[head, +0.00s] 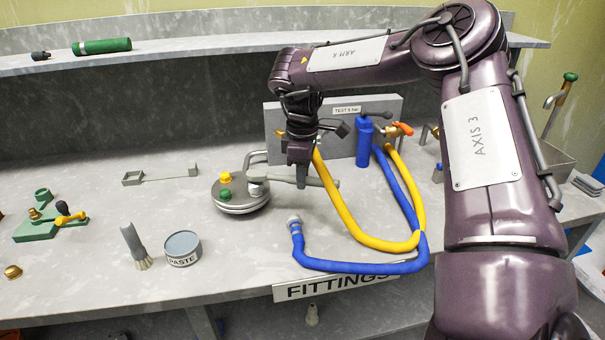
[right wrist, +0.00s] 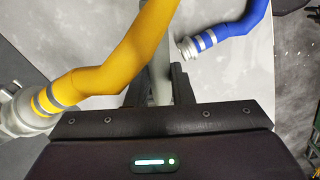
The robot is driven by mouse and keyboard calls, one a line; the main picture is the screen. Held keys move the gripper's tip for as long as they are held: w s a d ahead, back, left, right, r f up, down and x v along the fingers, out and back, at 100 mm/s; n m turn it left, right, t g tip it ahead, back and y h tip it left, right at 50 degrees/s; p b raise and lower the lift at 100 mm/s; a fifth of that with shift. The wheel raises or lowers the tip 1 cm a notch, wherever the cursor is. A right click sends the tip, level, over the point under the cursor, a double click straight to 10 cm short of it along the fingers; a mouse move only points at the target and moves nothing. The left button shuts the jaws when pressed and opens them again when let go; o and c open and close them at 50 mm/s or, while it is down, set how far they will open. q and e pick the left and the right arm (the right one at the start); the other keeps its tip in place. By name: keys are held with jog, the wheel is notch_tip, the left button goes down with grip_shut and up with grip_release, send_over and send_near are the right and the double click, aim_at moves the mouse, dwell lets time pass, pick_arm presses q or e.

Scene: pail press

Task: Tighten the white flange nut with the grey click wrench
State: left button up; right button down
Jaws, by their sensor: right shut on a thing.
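The grey click wrench (head: 322,182) lies roughly level, its left end at the round grey pail lid (head: 240,205). My right gripper (head: 302,182) is shut on its handle, and the handle (right wrist: 160,75) shows between the fingers in the right wrist view. A whitish fitting, seemingly the flange nut (head: 258,187), sits at the lid's right side, beneath the wrench's left end. I cannot tell whether the wrench fits around it. In the right wrist view a pale fitting (right wrist: 14,112) ends the yellow hose (right wrist: 120,55). My left gripper is not in view.
The yellow hose loops right of the wrench. The blue hose (head: 350,266) curves along the bench front, its end loose. A grey panel (head: 285,115) stands behind. A paste tin (head: 183,248), brush (head: 135,245) and green fixture (head: 40,228) stand left. A flat bracket lies behind them.

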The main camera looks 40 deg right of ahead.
jog(key=shift+f+b, duration=0.4)
dwell(0.4)
